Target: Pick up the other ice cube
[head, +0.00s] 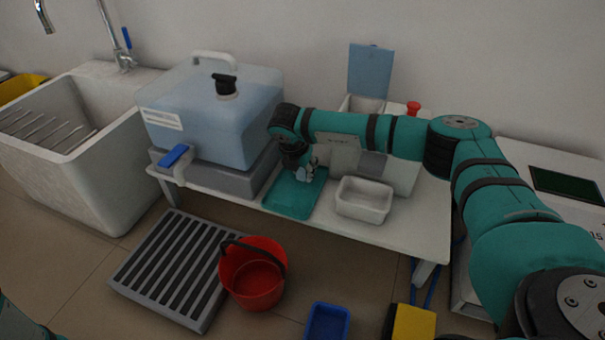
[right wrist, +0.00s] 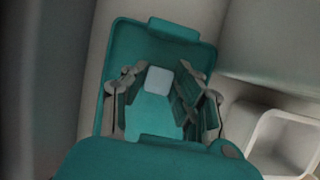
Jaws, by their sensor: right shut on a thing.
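My right gripper (head: 307,170) is low over the teal tray (head: 284,199) on the white table. In the right wrist view its fingers (right wrist: 158,98) stand on both sides of a pale, translucent ice cube (right wrist: 159,79) and are shut on it. The tray's rim (right wrist: 174,29) shows around and beyond the fingers. In the head view the cube is small and partly hidden by the fingers. I cannot tell whether it touches the tray floor. No second ice cube can be made out. My left gripper is out of view.
A white container (head: 364,199) stands right of the tray, and a large water tank (head: 210,120) stands to its left. Behind my right arm is a box with a raised blue lid (head: 370,70). A red bucket (head: 253,279) and a grey slatted grate (head: 173,266) are on the floor.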

